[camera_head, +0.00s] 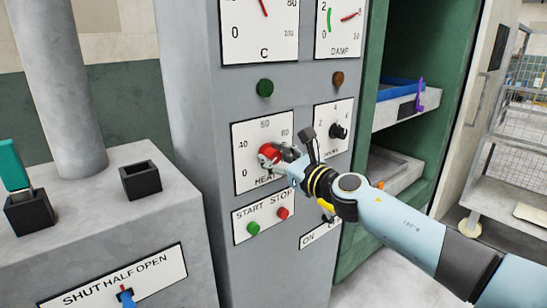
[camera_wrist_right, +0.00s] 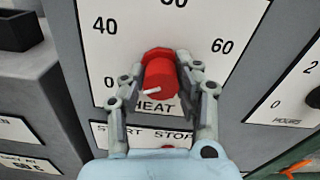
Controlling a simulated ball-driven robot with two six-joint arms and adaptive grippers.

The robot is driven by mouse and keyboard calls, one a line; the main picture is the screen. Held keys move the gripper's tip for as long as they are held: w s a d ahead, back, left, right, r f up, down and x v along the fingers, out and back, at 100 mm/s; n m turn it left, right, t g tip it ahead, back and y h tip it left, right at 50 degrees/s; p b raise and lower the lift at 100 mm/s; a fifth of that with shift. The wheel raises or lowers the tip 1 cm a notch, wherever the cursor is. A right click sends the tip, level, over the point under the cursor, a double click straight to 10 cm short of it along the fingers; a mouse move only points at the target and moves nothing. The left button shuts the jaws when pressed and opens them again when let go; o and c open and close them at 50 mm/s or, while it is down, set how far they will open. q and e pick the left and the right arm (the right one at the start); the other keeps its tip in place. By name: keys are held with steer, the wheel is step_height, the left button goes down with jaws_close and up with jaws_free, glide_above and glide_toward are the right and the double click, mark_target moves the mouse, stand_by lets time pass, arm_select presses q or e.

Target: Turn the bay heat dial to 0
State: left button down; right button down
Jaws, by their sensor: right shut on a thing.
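The heat dial is a red knob (camera_head: 266,154) on a white scale plate (camera_head: 242,158) on the grey panel. The knob also shows in the right wrist view (camera_wrist_right: 159,77), with its white pointer mark aimed to the lower left, on the side of the 0 mark. My right gripper (camera_head: 277,156) is shut on the knob, with one finger on each side of it in the right wrist view (camera_wrist_right: 160,82). The arm hides part of the plate's lower right. My left gripper is not in view.
Below the dial are a green START button (camera_head: 253,228) and a red STOP button (camera_head: 282,213). A black dial (camera_head: 338,131) sits on the plate to the right. Gauges are above. A grey machine with a black holder (camera_head: 140,181) stands at left.

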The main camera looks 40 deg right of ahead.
steer(key=shift+s+f, duration=0.1)
steer(key=shift+f, duration=0.25)
steer(key=c, duration=1)
jaws_free()
steer(key=shift+o, duration=0.4)
steer(key=shift+d+r, duration=0.1)
steer(key=shift+r, duration=0.1)
steer(key=s+d, duration=0.1)
steer(key=s, duration=1.1)
